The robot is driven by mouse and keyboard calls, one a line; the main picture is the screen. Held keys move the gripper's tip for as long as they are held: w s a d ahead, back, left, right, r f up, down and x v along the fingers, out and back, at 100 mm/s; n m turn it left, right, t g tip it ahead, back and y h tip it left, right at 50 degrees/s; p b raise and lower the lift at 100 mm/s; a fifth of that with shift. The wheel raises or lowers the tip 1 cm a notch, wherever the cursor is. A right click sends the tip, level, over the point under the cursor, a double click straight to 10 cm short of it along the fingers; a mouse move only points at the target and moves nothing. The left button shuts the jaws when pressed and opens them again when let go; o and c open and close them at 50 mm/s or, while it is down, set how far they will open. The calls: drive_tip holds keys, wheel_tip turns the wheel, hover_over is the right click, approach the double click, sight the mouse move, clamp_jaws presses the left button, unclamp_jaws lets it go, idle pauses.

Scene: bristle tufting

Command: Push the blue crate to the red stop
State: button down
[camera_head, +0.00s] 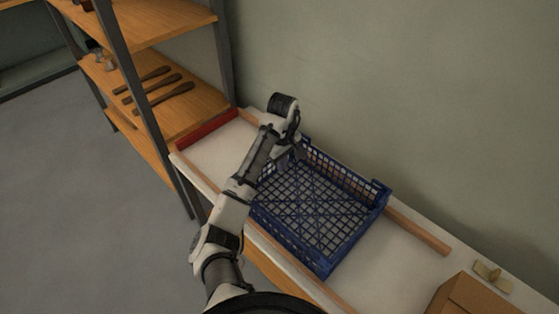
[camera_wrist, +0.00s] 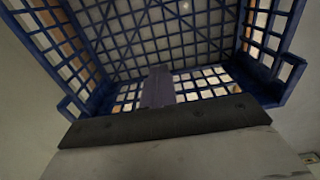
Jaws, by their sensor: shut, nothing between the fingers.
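The blue crate (camera_head: 350,181) is an open mesh box standing upright on the white bench top, between two wooden rails. The red stop (camera_head: 207,128) is a bar across the bench's far left end. A stretch of bare bench lies between it and the crate. My gripper (camera_head: 302,153) points down by the crate's far left end, partly hidden by my arm. In the wrist view its fingers (camera_wrist: 157,88) are shut and empty, in front of the crate's blue mesh wall (camera_wrist: 100,52). I cannot tell whether they touch the crate.
Wooden rails (camera_head: 420,232) run along both long sides of the bench. A cardboard box (camera_head: 472,297) and a small wooden-and-metal piece (camera_head: 492,275) sit at the near right end. A shelf rack (camera_head: 165,85) with brushes stands at left, and a wall (camera_head: 420,90) behind.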

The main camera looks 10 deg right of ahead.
sight(273, 179)
wheel_tip(273, 179, down, 7)
drive_tip(key=b, duration=0.3)
drive_tip(key=shift+r, duration=0.15)
drive_tip(key=shift+w+a, duration=0.15)
drive_tip(key=shift+w, duration=0.1)
drive_tip(key=shift+w+a+p, duration=0.35)
drive_tip(key=shift+w+a, duration=0.45)
drive_tip(key=shift+w, duration=0.15)
drive_tip(key=shift+w+a, duration=0.25)
drive_tip(key=shift+w, duration=0.15)
